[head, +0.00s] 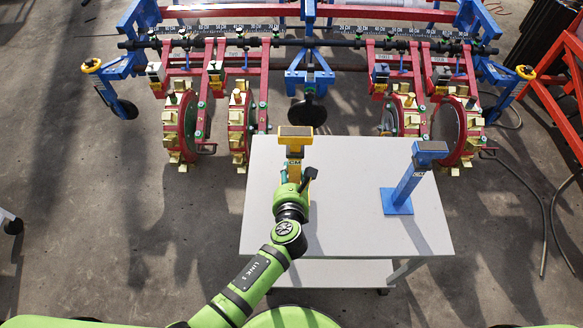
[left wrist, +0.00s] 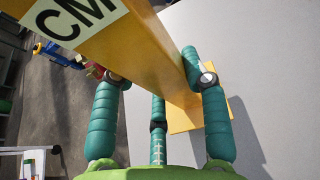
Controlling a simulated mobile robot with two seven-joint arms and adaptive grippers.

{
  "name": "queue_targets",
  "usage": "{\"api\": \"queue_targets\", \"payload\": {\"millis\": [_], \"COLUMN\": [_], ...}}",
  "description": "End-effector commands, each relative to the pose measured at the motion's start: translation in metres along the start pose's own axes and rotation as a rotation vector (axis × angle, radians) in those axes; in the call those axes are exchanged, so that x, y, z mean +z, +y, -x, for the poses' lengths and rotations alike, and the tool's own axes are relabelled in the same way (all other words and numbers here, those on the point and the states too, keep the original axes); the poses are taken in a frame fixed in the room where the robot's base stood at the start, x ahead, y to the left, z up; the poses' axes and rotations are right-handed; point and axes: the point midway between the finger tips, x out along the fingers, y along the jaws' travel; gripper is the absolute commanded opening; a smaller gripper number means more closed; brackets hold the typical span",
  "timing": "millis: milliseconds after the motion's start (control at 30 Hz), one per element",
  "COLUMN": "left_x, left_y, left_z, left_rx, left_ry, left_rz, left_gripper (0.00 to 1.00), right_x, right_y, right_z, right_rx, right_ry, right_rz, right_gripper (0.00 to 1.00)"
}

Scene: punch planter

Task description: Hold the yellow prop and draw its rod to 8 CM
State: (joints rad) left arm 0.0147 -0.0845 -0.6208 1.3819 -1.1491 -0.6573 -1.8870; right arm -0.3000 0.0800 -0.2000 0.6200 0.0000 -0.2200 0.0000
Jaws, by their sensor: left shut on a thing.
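The yellow prop (head: 295,150) stands upright near the back left of the white table, with a dark pad on top and "CM" lettering on its side. It fills the upper part of the left wrist view (left wrist: 155,62), with its yellow base on the table. My left gripper (head: 294,178) is shut on the prop's post, with teal fingers on both sides of it, also in the left wrist view (left wrist: 150,72). I cannot make out the rod or how far it is drawn. My right gripper is not in view.
A blue prop (head: 408,182) stands on the right of the white table (head: 350,235). A red and blue planter machine (head: 310,60) with wheels and scale bars stands behind the table. The table's front middle is clear. Hoses (head: 540,215) lie on the floor at right.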

Motion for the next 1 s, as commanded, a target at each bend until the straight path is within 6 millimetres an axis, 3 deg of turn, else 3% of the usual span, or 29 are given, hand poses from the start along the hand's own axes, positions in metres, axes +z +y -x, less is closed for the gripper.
{"api": "queue_targets", "payload": {"millis": [600, 1000], "left_x": [-0.020, -0.021], "left_y": [-0.001, -0.001], "left_z": [-0.010, -0.010], "left_rx": [-0.002, -0.003], "left_ry": [-0.005, -0.005], "left_rz": [0.000, 0.002], "left_gripper": [0.00, 0.00], "right_x": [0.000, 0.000], "right_y": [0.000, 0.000], "right_z": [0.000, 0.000], "right_rx": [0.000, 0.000], "right_ry": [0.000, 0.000], "right_rz": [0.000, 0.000], "right_gripper": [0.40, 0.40]}}
